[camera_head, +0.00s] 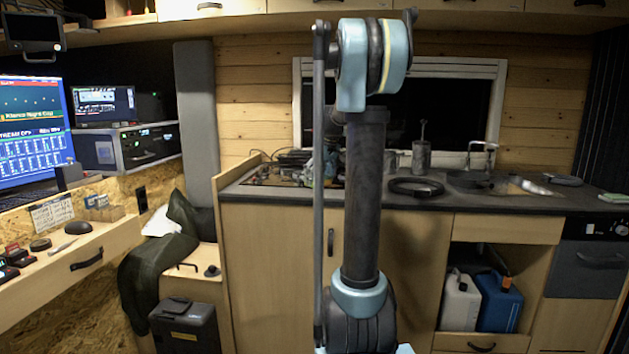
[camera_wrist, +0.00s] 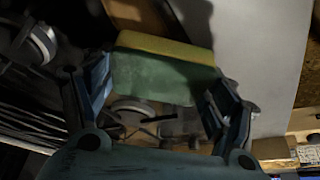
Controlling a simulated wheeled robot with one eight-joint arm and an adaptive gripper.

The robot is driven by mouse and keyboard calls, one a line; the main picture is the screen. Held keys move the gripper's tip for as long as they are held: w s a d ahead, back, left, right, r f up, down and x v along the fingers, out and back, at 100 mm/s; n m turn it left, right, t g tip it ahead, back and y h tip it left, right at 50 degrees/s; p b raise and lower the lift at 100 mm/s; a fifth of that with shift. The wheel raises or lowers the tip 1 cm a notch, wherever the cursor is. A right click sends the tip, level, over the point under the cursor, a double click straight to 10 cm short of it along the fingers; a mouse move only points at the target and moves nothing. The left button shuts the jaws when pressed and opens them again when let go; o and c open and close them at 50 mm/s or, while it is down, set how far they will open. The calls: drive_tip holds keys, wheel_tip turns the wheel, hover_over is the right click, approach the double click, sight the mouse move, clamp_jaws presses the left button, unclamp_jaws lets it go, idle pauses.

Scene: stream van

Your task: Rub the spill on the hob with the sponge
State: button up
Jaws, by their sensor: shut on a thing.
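The sponge (camera_wrist: 165,75), with a yellow layer and a green layer, sits between the fingers of my gripper (camera_wrist: 160,87) in the wrist view. My gripper is shut on it. In the head view my gripper (camera_head: 327,165) is partly hidden behind my own arm, over the left part of the dark worktop. The hob appears to be the dark, cluttered area (camera_head: 262,178) at the left end of the worktop, but its outline is unclear. I cannot make out the spill in either view.
Dark cables and small items crowd the worktop's left back. A black ring-shaped object (camera_head: 416,187), a metal canister (camera_head: 421,156) and a sink (camera_head: 470,180) lie to the right. A small green item (camera_head: 613,198) lies at the far right. A raised wooden edge bounds the worktop's left end.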

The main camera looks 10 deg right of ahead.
sight(327, 177)
drive_tip(key=shift+s+d+f, duration=0.1)
drive_tip(key=shift+s+d, duration=0.4)
drive_tip(key=shift+d, duration=0.95)
drive_tip(key=shift+s+d+f, duration=0.1)
drive_tip(key=shift+s+d, duration=0.35)
drive_tip(key=shift+d, duration=1.05)
drive_tip(key=shift+s+d, duration=0.5)
drive_tip(key=shift+d, duration=0.95)
drive_tip(key=shift+c, duration=0.5)
drive_tip(key=shift+w, duration=0.1)
drive_tip(key=shift+w+a+r, duration=0.15)
drive_tip(key=shift+w+a, duration=0.05)
drive_tip(key=shift+a, duration=0.7)
drive_tip(key=shift+a, duration=0.15)
drive_tip(key=shift+w+a+r, duration=0.1)
drive_tip(key=shift+w+a, duration=0.2)
drive_tip(key=shift+a, duration=0.6)
drive_tip(key=shift+w+a+r, duration=0.1)
drive_tip(key=shift+w+a, duration=0.2)
drive_tip(key=shift+a, duration=0.55)
drive_tip(key=shift+w+a+f, duration=0.1)
drive_tip(key=shift+w+a, duration=0.25)
drive_tip(key=shift+a, duration=0.8)
drive_tip(key=shift+w+a+f, duration=0.1)
drive_tip(key=shift+w+a, duration=0.3)
drive_tip(key=shift+a, duration=0.75)
drive_tip(key=shift+w+a+f, duration=0.1)
drive_tip(key=shift+w+a, duration=0.25)
drive_tip(key=shift+a, duration=0.8)
